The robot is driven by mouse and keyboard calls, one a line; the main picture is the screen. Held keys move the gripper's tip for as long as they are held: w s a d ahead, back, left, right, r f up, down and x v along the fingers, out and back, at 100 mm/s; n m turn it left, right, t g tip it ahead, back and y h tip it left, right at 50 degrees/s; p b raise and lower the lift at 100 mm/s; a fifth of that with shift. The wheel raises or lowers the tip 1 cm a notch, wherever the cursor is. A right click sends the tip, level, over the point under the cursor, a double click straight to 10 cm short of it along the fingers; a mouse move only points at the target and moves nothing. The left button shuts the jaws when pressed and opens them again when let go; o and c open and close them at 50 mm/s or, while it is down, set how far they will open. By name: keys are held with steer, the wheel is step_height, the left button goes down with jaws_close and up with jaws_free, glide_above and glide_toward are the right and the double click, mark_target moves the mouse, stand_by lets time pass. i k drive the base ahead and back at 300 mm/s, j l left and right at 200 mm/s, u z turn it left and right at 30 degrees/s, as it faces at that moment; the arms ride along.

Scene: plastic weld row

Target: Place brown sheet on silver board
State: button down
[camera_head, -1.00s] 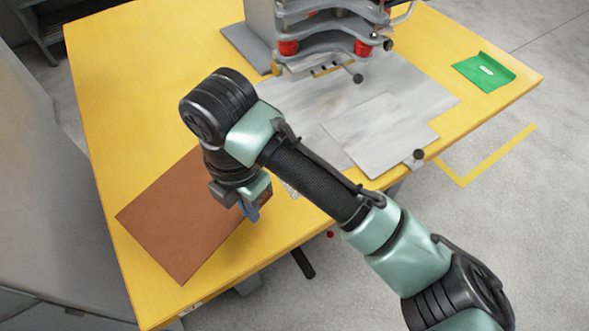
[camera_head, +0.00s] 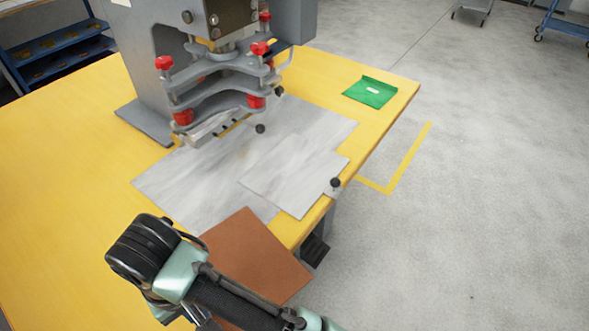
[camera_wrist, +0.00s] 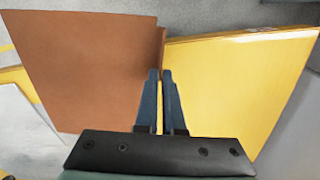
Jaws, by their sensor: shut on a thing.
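The brown sheet (camera_head: 257,262) shows in the head view at the bottom middle, partly hidden behind my arm. Its upper corner overlaps the lower edge of the silver board in the picture; I cannot tell whether they touch. The silver board (camera_head: 180,185) lies flat on the yellow table under the press, with a smaller silver plate (camera_head: 295,182) on its right part. In the wrist view my gripper (camera_wrist: 160,75) is shut on the edge of the brown sheet (camera_wrist: 85,70), which extends to the left. In the head view my fingertips are hidden.
A grey press (camera_head: 215,85) with red knobs stands over the board's far part. A green pouch (camera_head: 370,91) lies near the table's right corner. A small black knob (camera_head: 335,183) sits at the plate's right corner. The yellow table (camera_head: 60,170) is clear on the left.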

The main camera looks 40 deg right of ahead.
mark_target(294, 169)
steer(key=k+j+z, duration=0.1)
steer(key=z, duration=0.4)
steer(key=k+z, duration=0.1)
steer(key=z, duration=0.35)
steer(key=i+z, duration=0.25)
steer(key=i, duration=0.65)
